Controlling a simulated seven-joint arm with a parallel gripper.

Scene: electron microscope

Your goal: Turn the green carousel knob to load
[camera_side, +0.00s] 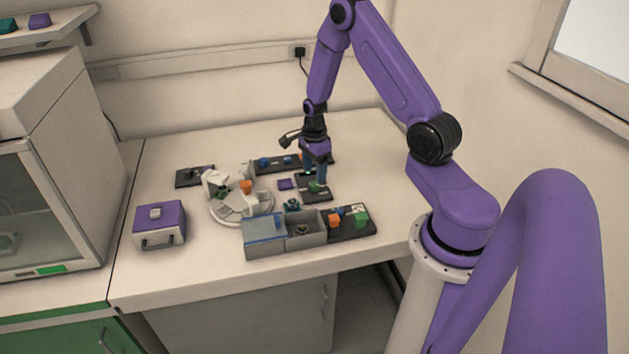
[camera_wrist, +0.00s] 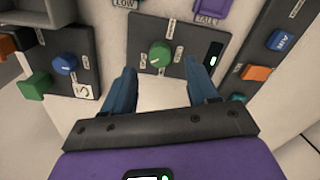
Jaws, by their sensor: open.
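The green carousel knob (camera_wrist: 160,54) is round and sits on a dark grey panel (camera_wrist: 185,75) with small labels around it. In the side view, the green knob (camera_side: 315,188) is just below my gripper (camera_side: 315,172). In the wrist view, my gripper (camera_wrist: 162,78) is open, with its blue fingers apart on the left and right. The knob shows in the gap between them, a little beyond the fingertips. I cannot tell whether a finger touches it. The labels are too blurred to read.
In the wrist view, another panel with a blue knob (camera_wrist: 64,63) and green block (camera_wrist: 35,84) lies left. At right are a blue button (camera_wrist: 281,40) and an orange one (camera_wrist: 257,73). The side view shows a white round carousel (camera_side: 226,212), grey box (camera_side: 264,247) and purple case (camera_side: 159,220).

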